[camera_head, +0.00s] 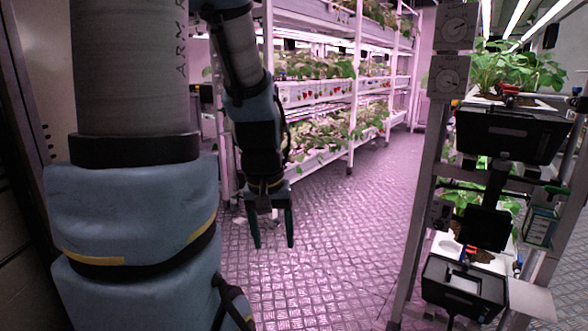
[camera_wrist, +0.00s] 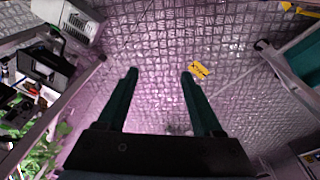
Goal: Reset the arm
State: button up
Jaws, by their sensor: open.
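My gripper (camera_head: 272,232) hangs from my arm in the middle of the head view, fingers pointing down over the metal floor. Its two dark green fingers are spread apart with nothing between them. In the wrist view my gripper (camera_wrist: 158,75) also shows open and empty, with only floor visible beyond the fingertips. My blue and grey arm links fill the left of the head view.
Berry racks (camera_head: 352,140) with plants under pink light stand behind my gripper. A metal rack (camera_head: 418,215) with black bins (camera_head: 512,134) and plants stands on the right. The patterned floor (camera_head: 345,235) between them is clear. A yellow tag (camera_wrist: 198,70) shows in the wrist view.

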notch_tip(320, 180, up, 15)
jog(key=a+p, duration=0.2)
jog(key=p, duration=1.4)
jog(key=shift+s+a+r+m+y, duration=0.2)
jog(key=shift+s+a+m+y, duration=0.1)
jog(key=shift+s, duration=0.1)
